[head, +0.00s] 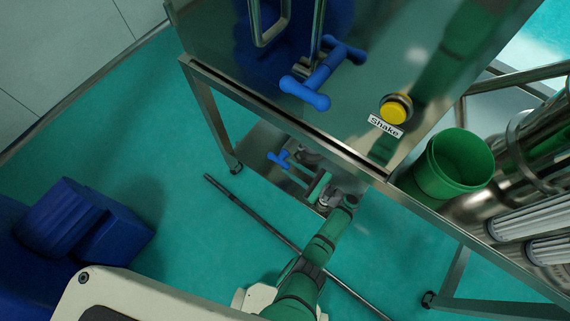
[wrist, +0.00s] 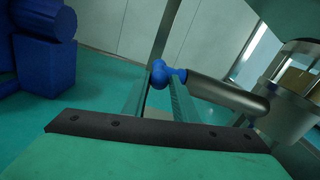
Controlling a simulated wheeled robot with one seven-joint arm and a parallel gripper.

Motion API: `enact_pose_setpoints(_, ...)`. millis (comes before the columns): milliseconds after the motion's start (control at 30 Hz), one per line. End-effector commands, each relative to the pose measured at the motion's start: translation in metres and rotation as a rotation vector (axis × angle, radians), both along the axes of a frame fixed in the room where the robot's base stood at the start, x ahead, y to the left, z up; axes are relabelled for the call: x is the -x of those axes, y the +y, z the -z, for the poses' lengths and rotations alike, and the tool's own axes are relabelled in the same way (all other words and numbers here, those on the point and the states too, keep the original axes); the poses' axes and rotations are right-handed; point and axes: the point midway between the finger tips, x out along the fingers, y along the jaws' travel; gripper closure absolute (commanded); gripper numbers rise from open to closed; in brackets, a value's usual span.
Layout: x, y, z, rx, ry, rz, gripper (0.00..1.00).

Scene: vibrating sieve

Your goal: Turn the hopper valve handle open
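A small blue handle (head: 280,158) sits under the metal bench, on a metal stem. It also shows in the wrist view as a blue knob and bar (wrist: 160,74) on a grey metal rod (wrist: 228,95). My gripper (head: 316,183) is under the bench, to the lower right of this handle. In the wrist view my gripper (wrist: 158,84) has its two fingers apart, with the blue handle at the tips. I cannot tell whether they touch it. A larger blue handle (head: 310,82) is on the shiny upper panel, away from my gripper. Which handle is the hopper valve's is not labelled.
A yellow button (head: 395,110) marked "Shake" is on the panel. A green bucket (head: 451,166) stands to the right. The bench edge (head: 280,124) passes above my gripper. A dark rod (head: 250,214) crosses the floor view. Blue equipment (head: 80,222) stands left.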

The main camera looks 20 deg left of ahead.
Motion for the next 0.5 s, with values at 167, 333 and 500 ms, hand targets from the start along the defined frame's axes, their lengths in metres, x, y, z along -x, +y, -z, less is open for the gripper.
enact_pose_setpoints(167, -0.007, 0.024, 0.000, 0.000, 0.000, -0.006, 0.75)
enact_pose_setpoints(333, -0.010, 0.033, 0.000, 0.001, 0.000, -0.005, 0.75)
enact_pose_setpoints(500, -0.011, 0.034, 0.000, 0.001, 0.000, -0.004, 0.75)
